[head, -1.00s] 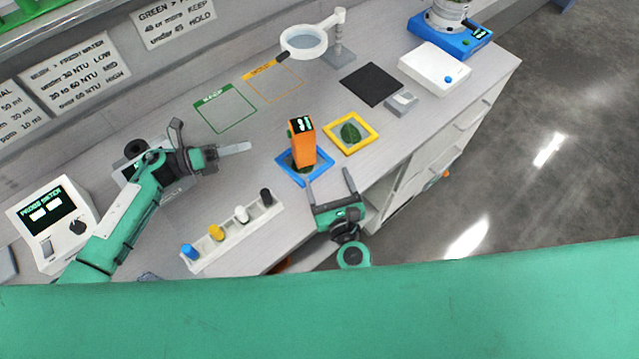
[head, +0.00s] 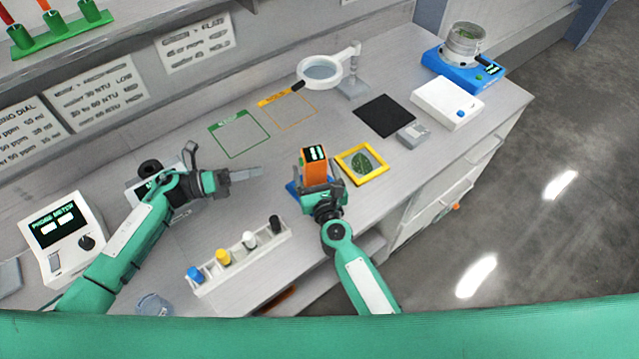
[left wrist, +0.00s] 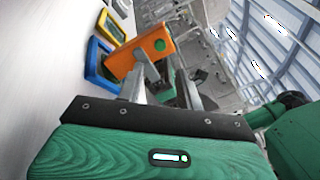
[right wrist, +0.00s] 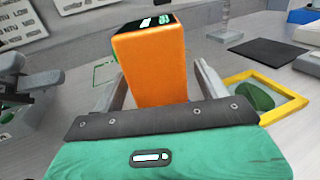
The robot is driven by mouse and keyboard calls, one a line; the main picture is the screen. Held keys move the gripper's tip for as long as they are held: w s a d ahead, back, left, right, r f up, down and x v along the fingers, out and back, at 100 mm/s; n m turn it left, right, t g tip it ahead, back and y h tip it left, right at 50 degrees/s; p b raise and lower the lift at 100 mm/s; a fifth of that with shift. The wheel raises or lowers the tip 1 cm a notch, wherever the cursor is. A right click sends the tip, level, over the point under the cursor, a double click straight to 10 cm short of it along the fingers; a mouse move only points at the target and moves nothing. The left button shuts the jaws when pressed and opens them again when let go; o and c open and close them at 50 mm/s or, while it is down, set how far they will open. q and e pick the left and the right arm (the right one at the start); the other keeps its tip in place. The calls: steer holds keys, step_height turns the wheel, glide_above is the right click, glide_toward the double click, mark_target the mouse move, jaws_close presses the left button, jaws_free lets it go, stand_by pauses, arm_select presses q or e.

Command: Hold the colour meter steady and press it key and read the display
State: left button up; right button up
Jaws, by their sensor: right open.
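The orange colour meter (head: 315,169) stands upright at the blue-framed pad (head: 293,189). Its dark top display (head: 315,153) shows light digits too small to read. A green round key (left wrist: 160,45) shows on its side in the left wrist view. My right gripper (head: 318,187) is open, with its fingers on either side of the meter's body; the right wrist view shows the meter (right wrist: 150,65) between them, contact unclear. My left gripper (head: 258,173) is open and empty, to the left of the meter and apart from it, its fingers pointing towards it.
A yellow-framed pad with a leaf (head: 381,176) lies just right of the meter. A rack of coloured-capped vials (head: 240,262) stands in front left. A probe meter (head: 62,235) is far left. The bench between left gripper and meter is clear.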

steer(key=shift+w+a, duration=0.1)
steer(key=shift+w, duration=0.35)
steer(key=c, duration=1)
arm_select(q)
jaws_close()
arm_select(e)
steer(key=shift+c, duration=0.6)
